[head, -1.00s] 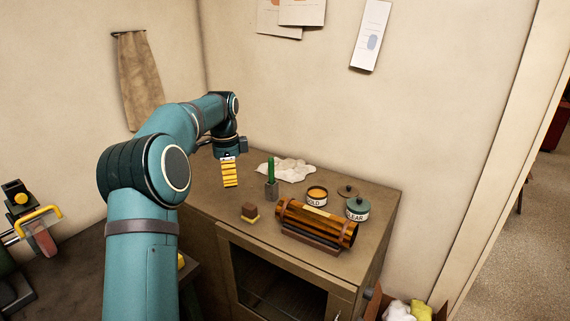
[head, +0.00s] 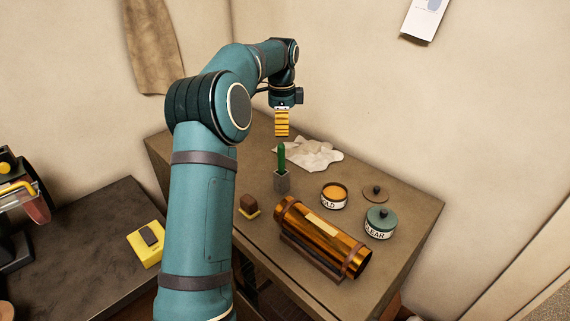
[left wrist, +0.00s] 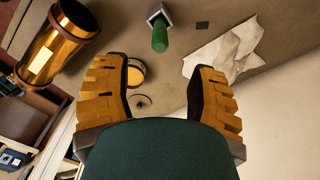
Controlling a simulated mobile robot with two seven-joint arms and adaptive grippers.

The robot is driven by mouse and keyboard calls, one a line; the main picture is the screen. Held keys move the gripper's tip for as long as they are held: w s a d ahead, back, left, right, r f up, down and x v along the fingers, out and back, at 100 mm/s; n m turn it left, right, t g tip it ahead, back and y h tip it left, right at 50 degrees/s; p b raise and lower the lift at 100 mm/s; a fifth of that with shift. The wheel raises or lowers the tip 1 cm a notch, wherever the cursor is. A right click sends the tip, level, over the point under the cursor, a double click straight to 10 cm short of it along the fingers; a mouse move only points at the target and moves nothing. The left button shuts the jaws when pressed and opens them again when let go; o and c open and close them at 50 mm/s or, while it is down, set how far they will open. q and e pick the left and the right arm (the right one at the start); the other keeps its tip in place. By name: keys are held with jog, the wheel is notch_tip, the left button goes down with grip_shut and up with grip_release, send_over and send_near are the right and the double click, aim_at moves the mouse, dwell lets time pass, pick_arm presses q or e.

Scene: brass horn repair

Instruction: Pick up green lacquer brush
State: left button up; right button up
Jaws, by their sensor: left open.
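The green lacquer brush (head: 282,156) stands upright in a small grey square holder (head: 282,183) on the brown cabinet top. Its green handle also shows at the top of the left wrist view (left wrist: 160,38), apart from my fingers. My left gripper (head: 282,134) has yellow ridged fingers and is above and behind the brush in the head view. In the left wrist view its two fingers (left wrist: 160,85) are spread wide with nothing between them touching. The lower end of the brush is hidden in the holder. My right gripper is not in view.
A brass tube (head: 322,236) lies on a cradle at the front. A crumpled white cloth (head: 312,155) lies behind the brush.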

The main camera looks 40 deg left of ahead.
aim_at(282, 143)
pick_arm(q)
notch_tip(282, 143, down, 6)
jog(key=shift+r, duration=0.1)
jog(key=shift+a+f, duration=0.1)
jog(key=shift+f, duration=2.75)
jog(key=shift+o, duration=0.2)
grip_shut()
